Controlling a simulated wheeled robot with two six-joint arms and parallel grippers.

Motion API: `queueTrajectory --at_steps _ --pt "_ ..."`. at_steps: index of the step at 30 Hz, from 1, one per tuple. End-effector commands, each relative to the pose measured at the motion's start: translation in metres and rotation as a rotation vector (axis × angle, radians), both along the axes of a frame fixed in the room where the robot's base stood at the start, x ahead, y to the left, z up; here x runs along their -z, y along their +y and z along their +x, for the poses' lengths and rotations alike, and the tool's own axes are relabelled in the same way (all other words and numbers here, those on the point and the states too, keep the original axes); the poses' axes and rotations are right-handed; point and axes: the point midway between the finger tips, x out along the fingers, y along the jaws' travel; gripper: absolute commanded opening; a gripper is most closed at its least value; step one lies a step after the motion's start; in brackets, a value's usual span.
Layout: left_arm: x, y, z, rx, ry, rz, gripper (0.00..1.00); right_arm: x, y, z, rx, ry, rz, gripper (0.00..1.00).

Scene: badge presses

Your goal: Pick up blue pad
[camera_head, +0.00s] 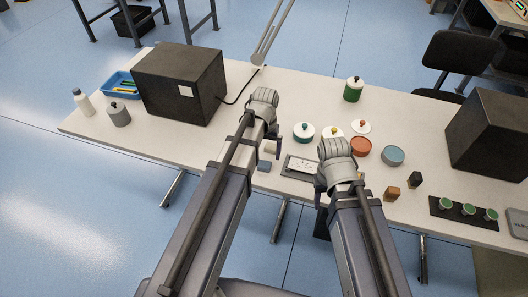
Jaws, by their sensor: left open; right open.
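A small blue block (264,165), which looks like the blue pad, lies near the table's front edge, just right of my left forearm. My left gripper (262,125) is open above the table, farther back than the blue block and apart from it. My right gripper (338,187) is open, to the right of the blue block, near the front edge and beside a grey tray (300,168). The arms hide parts of the table beneath them, and the fingertips are hard to make out.
A white block (271,147) lies behind the blue one. Round tins, an orange tin (361,147) and a blue-topped tin (393,155) among them, stand right of centre. An orange block (392,193) and a black block (415,179) stand near the front. Dark boxes (180,85) (490,135) flank the table.

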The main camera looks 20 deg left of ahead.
Motion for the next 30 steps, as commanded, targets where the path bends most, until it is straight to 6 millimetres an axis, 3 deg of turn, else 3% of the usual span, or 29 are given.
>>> queueTrajectory --at_steps 8,16,25,30 --pt "0.003 0.003 0.003 -0.009 -0.002 -0.003 0.97 0.003 0.0 0.0 0.0 0.0 0.0 0.5" --pt "0.026 0.003 0.003 -0.009 -0.002 -0.003 0.97 0.026 0.0 0.0 0.0 0.0 0.0 0.5" --pt "0.031 0.003 0.003 -0.009 -0.002 -0.003 0.97 0.031 0.0 0.0 0.0 0.0 0.0 0.5" --pt "0.047 0.003 0.004 -0.008 -0.002 -0.003 0.97 0.047 0.0 0.0 0.0 0.0 0.0 0.5"
